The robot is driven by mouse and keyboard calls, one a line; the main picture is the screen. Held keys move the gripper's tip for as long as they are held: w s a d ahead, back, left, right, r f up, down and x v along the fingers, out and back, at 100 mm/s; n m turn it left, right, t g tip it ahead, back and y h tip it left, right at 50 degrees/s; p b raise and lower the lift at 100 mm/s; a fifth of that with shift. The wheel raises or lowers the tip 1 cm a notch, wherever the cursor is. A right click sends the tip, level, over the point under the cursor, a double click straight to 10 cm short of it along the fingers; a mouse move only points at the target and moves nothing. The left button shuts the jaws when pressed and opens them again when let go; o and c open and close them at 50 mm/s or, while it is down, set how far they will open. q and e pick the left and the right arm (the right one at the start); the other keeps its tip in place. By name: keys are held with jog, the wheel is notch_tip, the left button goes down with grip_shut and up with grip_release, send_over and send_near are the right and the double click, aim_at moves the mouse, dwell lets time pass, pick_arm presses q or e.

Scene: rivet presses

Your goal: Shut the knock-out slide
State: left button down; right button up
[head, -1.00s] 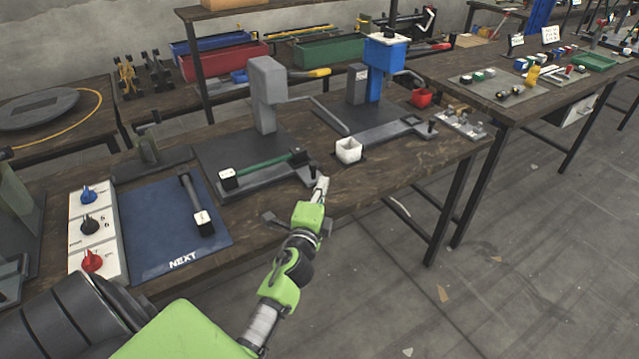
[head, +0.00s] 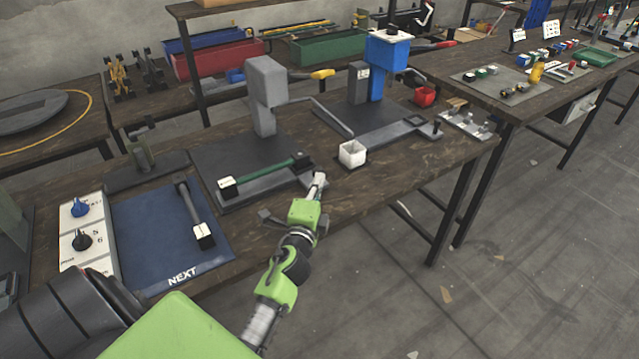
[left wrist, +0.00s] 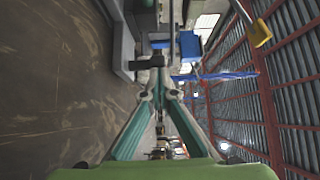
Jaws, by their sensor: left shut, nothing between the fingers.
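The grey press (head: 264,95) stands on a dark plate on the bench. Along its front edge runs a grey slide bar (head: 255,194), with a green rod above it and a white-topped block at its left end. My left gripper (head: 318,180) is shut and empty at the bar's right end, where it hides part of the bar. In the left wrist view my shut fingertips (left wrist: 158,92) point towards a dark knob (left wrist: 148,62) beside a grey edge. I cannot tell whether they touch it. My right gripper is not in view.
A blue mat (head: 155,255) and a knob panel (head: 82,225) lie to the left. The bench front is free.

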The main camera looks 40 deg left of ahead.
aim_at(292, 154)
pick_arm(q)
jog(key=w+a, duration=0.1)
jog(key=a, duration=0.3)
jog(key=w+a, duration=0.2)
jog(key=a, duration=0.2)
jog(key=w+a+b, duration=0.1)
jog(key=w+a, duration=0.1)
jog(key=a, duration=0.2)
jog(key=shift+w+a, duration=0.15)
jog(key=shift+a, duration=0.25)
jog(key=shift+w+a, duration=0.3)
jog(key=shift+a, duration=0.3)
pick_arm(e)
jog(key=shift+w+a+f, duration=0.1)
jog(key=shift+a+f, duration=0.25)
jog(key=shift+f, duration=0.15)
pick_arm(q)
jog(key=shift+r, duration=0.1)
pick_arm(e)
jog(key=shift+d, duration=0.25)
